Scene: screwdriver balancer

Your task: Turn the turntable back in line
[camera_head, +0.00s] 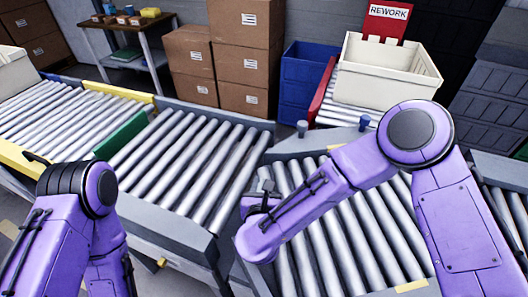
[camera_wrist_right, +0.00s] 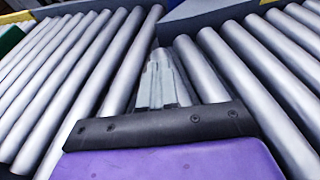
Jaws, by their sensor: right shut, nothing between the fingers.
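The turntable (camera_head: 352,235) is a grey-framed roller section in the centre right of the head view, partly hidden by my right arm. Its rollers are at an angle to those of the roller conveyor (camera_head: 185,160) on its left, with a wedge-shaped gap between the frames. Two short pegs, one grey (camera_head: 302,128) and one blue (camera_head: 364,122), stand at its far edge. My right gripper (camera_head: 266,188) is shut and empty over its left side near the gap. In the wrist view, the closed fingers (camera_wrist_right: 158,80) overlap the near turntable rollers (camera_wrist_right: 215,65). My left gripper is out of view.
A cream bin (camera_head: 385,75) sits on the rework lane behind the turntable, by a red REWORK sign (camera_head: 387,20). A green plate (camera_head: 120,135) crosses the left conveyor line. Blue crates (camera_head: 302,80) and cardboard boxes (camera_head: 240,50) stand behind. More rollers lie right of my right arm.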

